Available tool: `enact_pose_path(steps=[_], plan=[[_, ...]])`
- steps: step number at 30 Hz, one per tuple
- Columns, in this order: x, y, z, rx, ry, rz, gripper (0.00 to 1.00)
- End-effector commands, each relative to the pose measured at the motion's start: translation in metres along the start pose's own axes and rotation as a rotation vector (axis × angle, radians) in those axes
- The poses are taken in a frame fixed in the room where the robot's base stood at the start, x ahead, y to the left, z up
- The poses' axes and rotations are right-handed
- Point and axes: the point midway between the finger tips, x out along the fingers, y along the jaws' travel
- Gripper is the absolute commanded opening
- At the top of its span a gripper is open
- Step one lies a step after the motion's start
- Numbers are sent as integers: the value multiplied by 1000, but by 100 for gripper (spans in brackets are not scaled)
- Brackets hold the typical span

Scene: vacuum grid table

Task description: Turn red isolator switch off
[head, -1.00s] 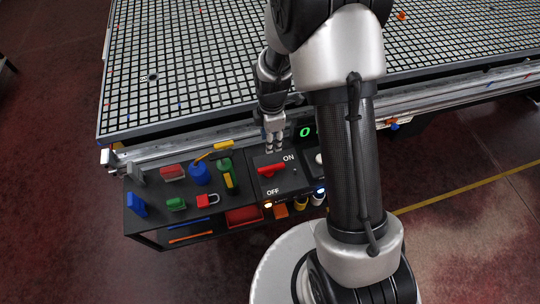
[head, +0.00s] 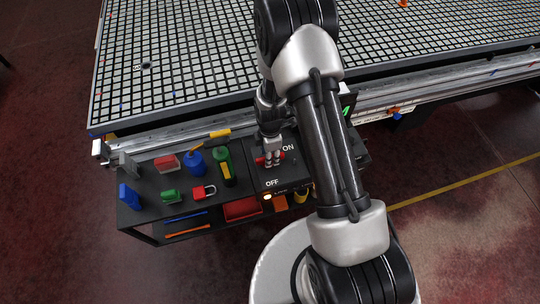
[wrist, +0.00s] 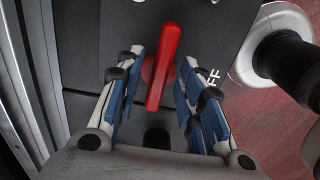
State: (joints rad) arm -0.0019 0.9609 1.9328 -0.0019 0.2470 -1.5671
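The red isolator switch handle (head: 261,161) is on the dark panel (head: 264,176) between the "ON" and "OFF" labels. It lies crosswise in the head view, partly hidden by my gripper (head: 272,156). In the wrist view the long red handle (wrist: 163,66) stands between the blue-padded fingers of my gripper (wrist: 159,75). The "FF" of the OFF label shows at the right in the wrist view.
Left of the panel, a dark shelf top holds a red padlock (head: 204,191), a blue cylinder (head: 195,163), a green-and-yellow item (head: 225,168) and other pieces. The large grid table (head: 180,80) is behind. Part of a green display (head: 345,111) shows beside my arm.

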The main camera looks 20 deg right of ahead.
Motion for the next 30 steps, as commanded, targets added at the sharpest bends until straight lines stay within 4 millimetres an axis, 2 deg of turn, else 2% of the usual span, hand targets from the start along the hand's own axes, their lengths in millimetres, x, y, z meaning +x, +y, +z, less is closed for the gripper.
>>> enact_pose_path(steps=[9,24,30], plan=[[3,0,0,0,0,0,35],[2,0,0,0,0,0,2],[2,0,0,0,0,0,0]])
